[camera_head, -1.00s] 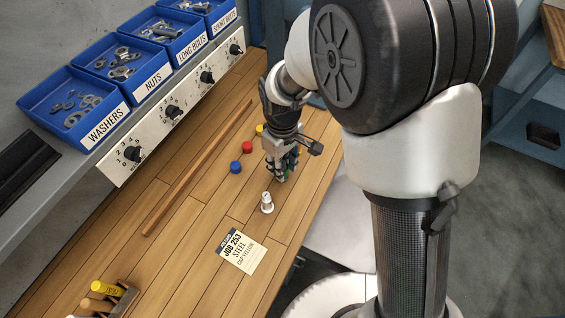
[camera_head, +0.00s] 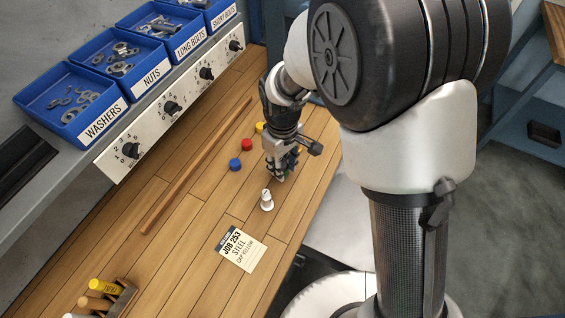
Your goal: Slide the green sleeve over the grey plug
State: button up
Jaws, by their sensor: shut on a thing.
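The grey plug (camera_head: 267,201) stands upright on the wooden bench, pale grey with a wider foot and a narrower top. My gripper (camera_head: 279,176) points down just behind it and slightly to its right, apart from it. The fingers are shut on the green sleeve (camera_head: 291,158), of which only a small patch of green shows. The rest of the sleeve is hidden by the fingers, and its exact tilt and height above the bench cannot be told.
A blue cap (camera_head: 235,164), a red cap (camera_head: 247,145) and a yellow cap (camera_head: 260,128) lie left of my gripper. A job card (camera_head: 241,250) lies in front of the plug. A rack (camera_head: 122,300) with handled tools stands front left. Blue bins (camera_head: 70,97) line the shelf.

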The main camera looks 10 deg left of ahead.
jog(key=shift+f, duration=0.25)
dwell(0.4)
jog(key=o, duration=0.8)
jog(key=shift+c, duration=0.2)
jog(key=shift+o, duration=0.2)
jog(key=o, duration=0.4)
jog(key=shift+o, duration=0.2)
notch_tip(320, 180, up, 15)
jog(key=p, duration=1.1)
jog(key=shift+f, duration=0.2)
dwell(0.7)
